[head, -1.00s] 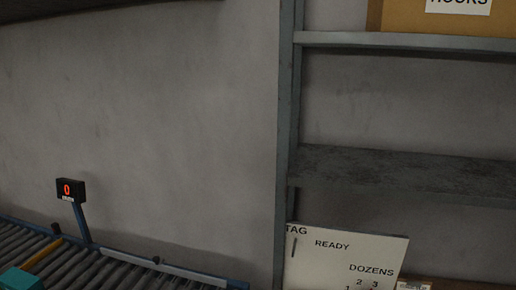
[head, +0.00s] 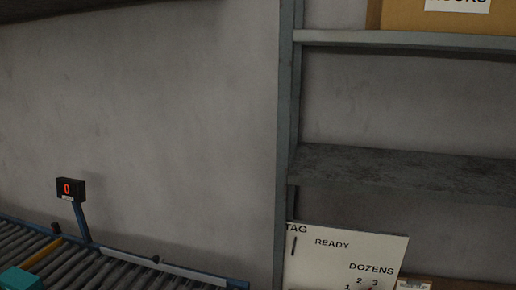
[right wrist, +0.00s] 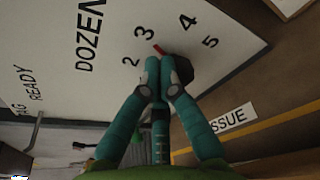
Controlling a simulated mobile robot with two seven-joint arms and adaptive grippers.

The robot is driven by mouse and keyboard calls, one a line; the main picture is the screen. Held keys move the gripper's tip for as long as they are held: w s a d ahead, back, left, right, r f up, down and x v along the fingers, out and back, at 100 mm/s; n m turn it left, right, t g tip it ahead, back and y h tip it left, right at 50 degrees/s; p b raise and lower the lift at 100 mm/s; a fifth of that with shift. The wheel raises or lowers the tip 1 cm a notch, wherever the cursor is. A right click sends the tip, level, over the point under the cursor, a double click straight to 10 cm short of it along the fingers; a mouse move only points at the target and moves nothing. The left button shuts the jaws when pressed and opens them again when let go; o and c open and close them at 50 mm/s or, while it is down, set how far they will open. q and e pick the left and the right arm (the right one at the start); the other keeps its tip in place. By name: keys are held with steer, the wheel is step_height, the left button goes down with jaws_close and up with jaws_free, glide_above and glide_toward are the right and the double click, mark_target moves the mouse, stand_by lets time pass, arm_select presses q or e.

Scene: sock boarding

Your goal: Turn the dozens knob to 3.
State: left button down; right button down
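The white panel (head: 330,262) with TAG, READY and DOZENS lettering stands at the lower right in the head view, its lower part cut off. In the right wrist view the panel (right wrist: 55,45) shows the dozens numbers around a dark round knob (right wrist: 184,69). A red pointer mark (right wrist: 158,49) shows just beyond my fingertips, toward the 3. My right gripper (right wrist: 161,66) has its teal fingers drawn close together at the knob, apparently pinching its grip, which they mostly hide.
A roller conveyor (head: 75,262) with a counter reading 0 (head: 70,188) runs along the lower left. A grey shelf rack (head: 400,172) rises above the panel. An ISSUE label (right wrist: 228,121) lies beside the panel in the wrist view.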

steer(key=shift+d+r+p, duration=0.1)
steer(key=shift+r+p, duration=0.15)
steer(key=shift+p, duration=0.2)
steer(key=f+p+v, duration=0.1)
steer(key=v, duration=0.5)
steer(key=shift+a, duration=0.3)
steer(key=shift+f, duration=0.1)
